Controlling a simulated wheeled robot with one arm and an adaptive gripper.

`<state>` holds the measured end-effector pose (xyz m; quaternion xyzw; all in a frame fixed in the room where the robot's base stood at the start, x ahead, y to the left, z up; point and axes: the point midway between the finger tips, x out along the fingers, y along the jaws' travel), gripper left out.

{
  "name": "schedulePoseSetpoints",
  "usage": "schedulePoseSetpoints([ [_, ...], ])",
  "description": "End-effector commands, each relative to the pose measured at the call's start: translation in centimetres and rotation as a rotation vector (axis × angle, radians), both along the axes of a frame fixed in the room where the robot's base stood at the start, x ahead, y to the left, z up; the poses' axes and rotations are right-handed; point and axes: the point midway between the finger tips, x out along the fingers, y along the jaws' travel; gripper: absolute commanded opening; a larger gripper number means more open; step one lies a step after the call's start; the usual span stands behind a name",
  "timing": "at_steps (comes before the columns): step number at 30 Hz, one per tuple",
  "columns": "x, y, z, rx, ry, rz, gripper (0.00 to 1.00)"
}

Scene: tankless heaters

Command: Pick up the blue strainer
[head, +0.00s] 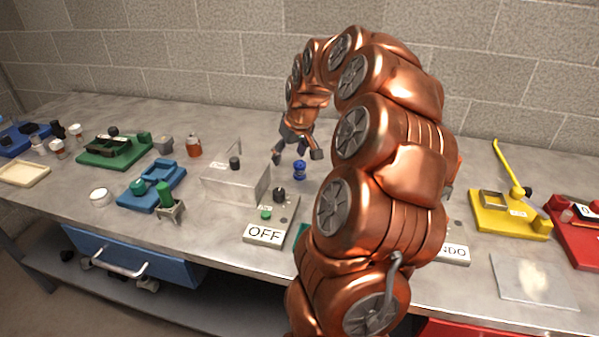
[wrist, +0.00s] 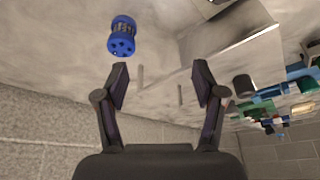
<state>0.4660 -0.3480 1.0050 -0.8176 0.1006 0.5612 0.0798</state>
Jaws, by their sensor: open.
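In the wrist view the strainer (wrist: 122,37) shows blue ends, one with holes, around a mesh-like middle. My gripper (head: 297,155) is open and above the worktop, close to the strainer in the head view. In the wrist view my gripper (wrist: 160,72) has its two fingers spread with nothing between them, and the strainer lies beyond the left fingertip, apart from it.
An OFF control panel (head: 270,220) stands in front. An orange-brown bottle (head: 194,146) and a blue fixture (head: 152,188) are farther left. A yellow fixture with a lever (head: 510,212) is at right. My arm hides part of the worktop.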

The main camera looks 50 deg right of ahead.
Motion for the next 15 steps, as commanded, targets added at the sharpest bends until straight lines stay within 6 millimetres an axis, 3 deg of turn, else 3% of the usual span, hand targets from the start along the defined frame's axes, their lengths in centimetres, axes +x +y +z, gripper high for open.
schedulePoseSetpoints([
  [1,-0.2,-1.7,-0.4,-0.006,-0.006,-0.021,0.69],
  [5,-0.5,-4.1,-0.7,-0.021,-0.019,-0.047,0.69],
  [15,0.3,-4.8,-3.2,-0.023,-0.019,-0.051,0.69],
])
